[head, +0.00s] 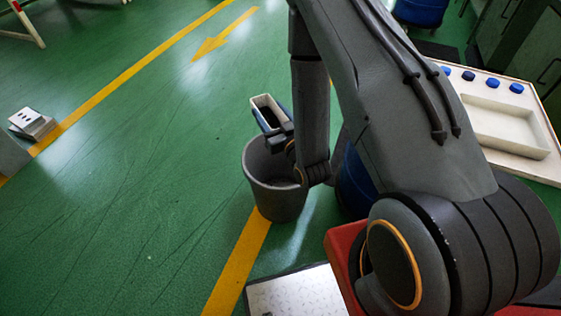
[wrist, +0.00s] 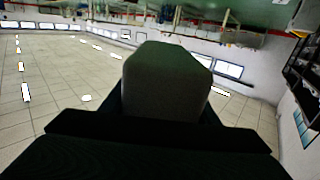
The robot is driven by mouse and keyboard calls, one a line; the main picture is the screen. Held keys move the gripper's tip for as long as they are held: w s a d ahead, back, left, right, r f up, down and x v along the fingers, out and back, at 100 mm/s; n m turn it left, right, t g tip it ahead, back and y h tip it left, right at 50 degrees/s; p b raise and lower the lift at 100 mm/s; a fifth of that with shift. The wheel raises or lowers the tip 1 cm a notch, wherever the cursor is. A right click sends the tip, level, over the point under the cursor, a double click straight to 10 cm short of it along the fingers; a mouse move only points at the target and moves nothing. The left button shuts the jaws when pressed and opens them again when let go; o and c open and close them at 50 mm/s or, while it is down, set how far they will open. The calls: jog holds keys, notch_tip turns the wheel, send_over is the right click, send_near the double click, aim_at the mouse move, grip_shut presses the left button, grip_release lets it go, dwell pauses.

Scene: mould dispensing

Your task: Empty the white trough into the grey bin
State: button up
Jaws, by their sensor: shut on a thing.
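The white trough (head: 262,101) is held over the grey bin (head: 275,200) in the head view. It has a pale rim and a dark inside; whether anything is left in it I cannot tell. My gripper (head: 281,136) is shut on the trough at its near end, just above the bin's far rim. In the wrist view a shaded grey end of the trough (wrist: 165,85) stands between the dark jaws. The bin stands upright on the green floor. Its mouth is partly covered by my gripper and arm, and its contents do not show clearly.
A blue drum (head: 355,180) stands close right of the bin, partly behind my arm. A pale bench (head: 490,135) with a shallow tray and blue caps is at the right. Open green floor (head: 130,200) with yellow lines lies to the left.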

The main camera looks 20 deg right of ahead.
jog(key=w+a+f+n+g+y+b, duration=0.1)
jog(key=w+a+f+y+b, duration=0.1)
jog(key=f+b, duration=0.5)
jog(key=w+a+f+n+g+y+b, duration=0.1)
jog(key=w+a+f+n+y+b, duration=0.1)
jog(key=f+b, duration=0.5)
jog(key=w+a+f+n+g+y+b, duration=0.1)
jog(key=w+a+f+n+y+b, duration=0.1)
jog(key=f+b, duration=0.5)
jog(key=shift+w+a+f+g+y, duration=0.3)
jog(key=shift+w+a+f+y, duration=0.5)
jog(key=shift+w+a+f, duration=0.7)
jog(key=shift+s+a+r, duration=0.15)
jog(key=shift+s+r, duration=0.1)
jog(key=shift+r, duration=0.05)
